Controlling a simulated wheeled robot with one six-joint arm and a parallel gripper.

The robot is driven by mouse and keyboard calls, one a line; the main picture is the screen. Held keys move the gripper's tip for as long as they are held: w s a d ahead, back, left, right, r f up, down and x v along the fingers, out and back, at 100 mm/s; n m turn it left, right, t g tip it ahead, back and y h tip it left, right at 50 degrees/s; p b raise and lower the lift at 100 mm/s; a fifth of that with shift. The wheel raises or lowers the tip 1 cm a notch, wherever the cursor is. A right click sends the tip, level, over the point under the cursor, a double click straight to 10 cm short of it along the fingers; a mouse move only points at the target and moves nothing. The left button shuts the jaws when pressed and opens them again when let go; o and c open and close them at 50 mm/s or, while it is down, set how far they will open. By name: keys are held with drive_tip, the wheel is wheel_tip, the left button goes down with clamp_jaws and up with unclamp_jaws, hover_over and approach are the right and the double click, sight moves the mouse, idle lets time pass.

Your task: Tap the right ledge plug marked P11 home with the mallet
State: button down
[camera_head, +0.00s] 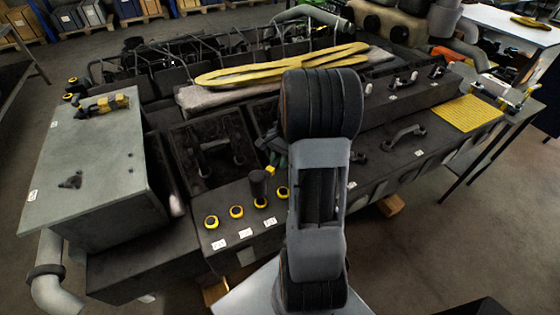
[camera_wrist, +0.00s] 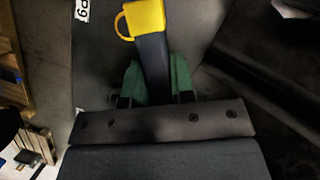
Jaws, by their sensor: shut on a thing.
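My gripper (camera_wrist: 155,85) is shut on the mallet; its green fingers press both sides of the dark handle (camera_wrist: 153,55). Other yellow-ringed plugs sit on the ledge, at the left (camera_head: 211,222), second (camera_head: 236,211) and right (camera_head: 283,192). Their labels are too small to read, so P11 is uncertain. My arm hides most of the gripper.
A grey plate (camera_head: 95,150) with a yellow tool (camera_head: 103,105) lies left. A black handle (camera_head: 214,147) rises from a recess behind the plugs. Yellow straps (camera_head: 235,77) lie on the engine behind. Another handle (camera_head: 404,137) and a yellow mat (camera_head: 466,113) are right.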

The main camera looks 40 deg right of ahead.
drive_tip(key=shift+s+r, duration=0.1)
idle(0.4)
wheel_tip(320, 180, down, 6)
drive_tip(key=b, duration=0.3)
drive_tip(key=shift+s+b, duration=0.1)
drive_tip(key=shift+b, duration=0.25)
wheel_tip(320, 180, up, 4)
drive_tip(key=p, duration=0.4)
drive_tip(key=shift+r, duration=0.25)
drive_tip(key=shift+a+r+h, duration=0.1)
drive_tip(key=shift+r+h, duration=0.3)
